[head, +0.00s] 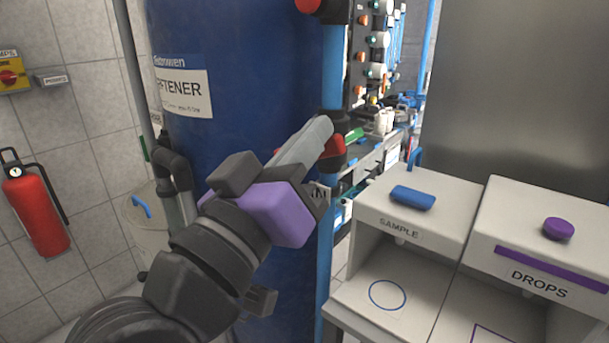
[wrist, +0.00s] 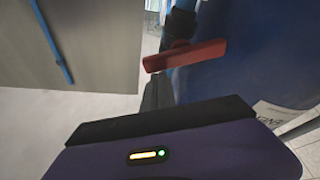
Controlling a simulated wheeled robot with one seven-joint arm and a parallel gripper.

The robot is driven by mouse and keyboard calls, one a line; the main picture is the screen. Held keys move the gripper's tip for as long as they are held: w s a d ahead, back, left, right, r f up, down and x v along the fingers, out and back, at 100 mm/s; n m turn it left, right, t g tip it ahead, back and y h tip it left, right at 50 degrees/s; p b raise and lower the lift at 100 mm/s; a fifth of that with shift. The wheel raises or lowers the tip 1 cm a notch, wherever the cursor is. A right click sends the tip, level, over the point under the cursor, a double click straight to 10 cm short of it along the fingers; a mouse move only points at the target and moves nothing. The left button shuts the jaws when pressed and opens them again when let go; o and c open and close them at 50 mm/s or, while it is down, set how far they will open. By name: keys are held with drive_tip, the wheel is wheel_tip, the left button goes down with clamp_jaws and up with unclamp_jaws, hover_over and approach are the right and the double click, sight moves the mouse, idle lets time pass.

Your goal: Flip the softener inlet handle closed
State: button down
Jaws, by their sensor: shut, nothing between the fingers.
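A blue softener tank (head: 240,110) carries a label ending in "FTENER". A blue pipe (head: 331,75) runs upright along its right side. A black valve (head: 333,118) with a red handle (head: 335,152) sits on this pipe, partly hidden behind my gripper (head: 322,130). A second red handle (head: 308,5) is cut off at the top edge. In the wrist view one red handle (wrist: 186,55) sticks out sideways from a dark valve body (wrist: 180,25). My gripper is shut and empty, its fingers close to the lower handle; I cannot tell whether they touch it.
A white bench with SAMPLE (head: 445,205) and DROPS (head: 545,245) compartments stands at right, holding a blue item (head: 412,197) and a purple cap (head: 558,229). A grey panel (head: 515,90) rises behind. A fire extinguisher (head: 37,205) hangs at left.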

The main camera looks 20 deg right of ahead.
drive_tip(key=m+b, duration=0.1)
drive_tip(key=f+m+g+h+b, duration=0.1)
drive_tip(key=m+b, duration=0.2)
drive_tip(key=m, duration=0.1)
drive_tip(key=shift+s+d+f+g+h+b, duration=0.25)
drive_tip(key=shift+s+g+h+b, duration=0.05)
drive_tip(key=shift+s+b, duration=0.1)
drive_tip(key=shift+b, duration=0.35)
drive_tip(key=shift+d, duration=0.1)
drive_tip(key=shift+f, duration=0.1)
drive_tip(key=v, duration=0.8)
